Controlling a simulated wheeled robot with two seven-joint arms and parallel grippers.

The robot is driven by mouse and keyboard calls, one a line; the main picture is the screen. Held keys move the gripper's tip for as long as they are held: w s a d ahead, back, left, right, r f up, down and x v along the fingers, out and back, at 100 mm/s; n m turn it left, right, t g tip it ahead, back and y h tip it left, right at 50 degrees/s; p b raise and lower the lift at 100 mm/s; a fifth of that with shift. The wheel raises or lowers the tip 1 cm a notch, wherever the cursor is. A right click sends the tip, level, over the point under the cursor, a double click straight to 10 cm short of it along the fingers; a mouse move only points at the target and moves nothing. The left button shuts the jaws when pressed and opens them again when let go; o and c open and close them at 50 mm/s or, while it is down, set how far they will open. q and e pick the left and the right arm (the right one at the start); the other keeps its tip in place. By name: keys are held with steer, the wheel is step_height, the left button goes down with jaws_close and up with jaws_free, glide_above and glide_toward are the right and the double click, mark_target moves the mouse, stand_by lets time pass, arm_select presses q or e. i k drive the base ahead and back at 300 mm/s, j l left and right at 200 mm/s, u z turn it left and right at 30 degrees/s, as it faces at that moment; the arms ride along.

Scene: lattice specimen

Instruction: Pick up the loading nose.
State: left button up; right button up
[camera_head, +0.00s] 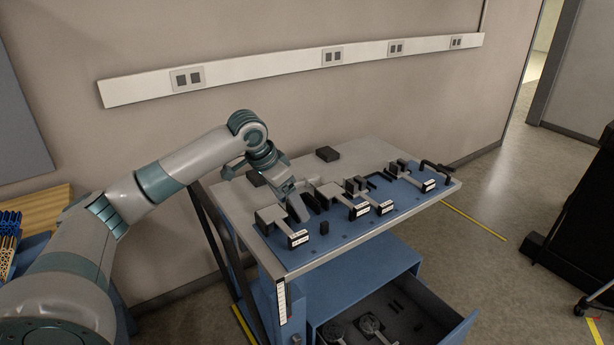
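My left arm reaches in from the left, and its gripper (304,203) points down at the blue mat (352,228) on the bench top. The fingers are among small grey and black parts, close to the labelled grey fixture at the left end (270,216). I cannot tell whether they are open, shut or holding something. Several similar grey parts with black and white labels stand along the mat, including a middle one (330,192) and a right one (426,183). The labels are too small to read, so I cannot tell which part is the loading nose. My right gripper is out of view.
A small black block (324,227) stands on the mat, and a dark box (327,154) lies at the back of the bench. A black handle (436,166) is at the right end. Below, an open drawer (440,318) holds round metal parts (371,325). A wall is behind.

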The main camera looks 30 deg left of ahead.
mark_target(313, 180)
steer(key=i+j, duration=0.8)
steer(key=j, duration=0.1)
